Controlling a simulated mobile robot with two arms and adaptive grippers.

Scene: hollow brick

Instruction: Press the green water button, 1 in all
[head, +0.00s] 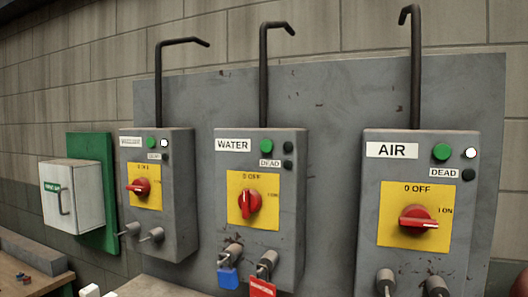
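The WATER box (222,185) is a grey panel box in the middle of the head view. Its green button (267,146) sits at the upper right of the box face, right of the WATER label (233,146). The lamp beside the button (288,147) is dark, and so is the one by the DEAD label (288,164). The red rotary switch (249,204) on its yellow plate stands upright. Nothing covers the green button. Neither of my grippers can be made out in this view.
The AIR box (370,220) at right and another box (184,200) at left have similar green buttons and lit white lamps. A blue padlock (228,277) and red tag (262,287) hang below WATER. A white cabinet (72,196) is far left. Space before the panel looks clear.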

